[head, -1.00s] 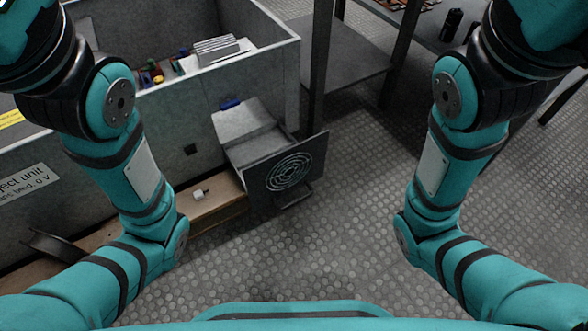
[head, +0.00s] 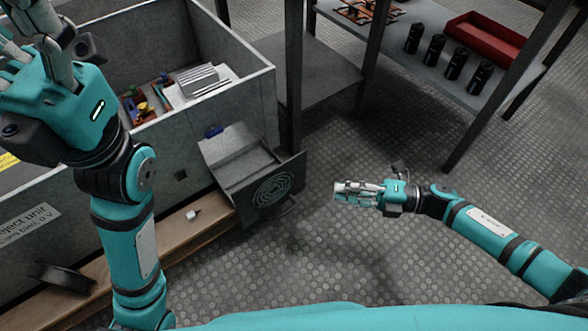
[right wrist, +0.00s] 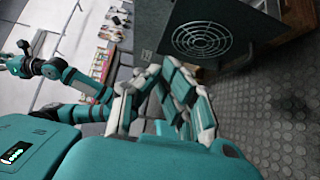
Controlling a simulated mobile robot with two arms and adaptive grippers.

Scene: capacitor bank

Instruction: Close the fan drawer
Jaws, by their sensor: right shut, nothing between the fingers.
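The fan drawer (head: 268,186) sticks out of the side of the grey cabinet (head: 190,150), pulled open. Its dark front plate carries a round grille and a handle low on its face; it also shows in the right wrist view (right wrist: 205,38). My right gripper (head: 345,192) is shut and empty, to the right of the drawer front and apart from it, over the floor. In the right wrist view its fingers (right wrist: 165,95) point towards the drawer front. My left gripper (head: 30,40) is raised at the upper left over the cabinet, partly cut off by the frame edge.
A shelf table (head: 420,70) at the upper right holds several black cylinders and a red tray (head: 490,42). A dark post (head: 292,80) stands behind the drawer. A small white block (head: 192,214) lies on the wooden ledge (head: 175,240).

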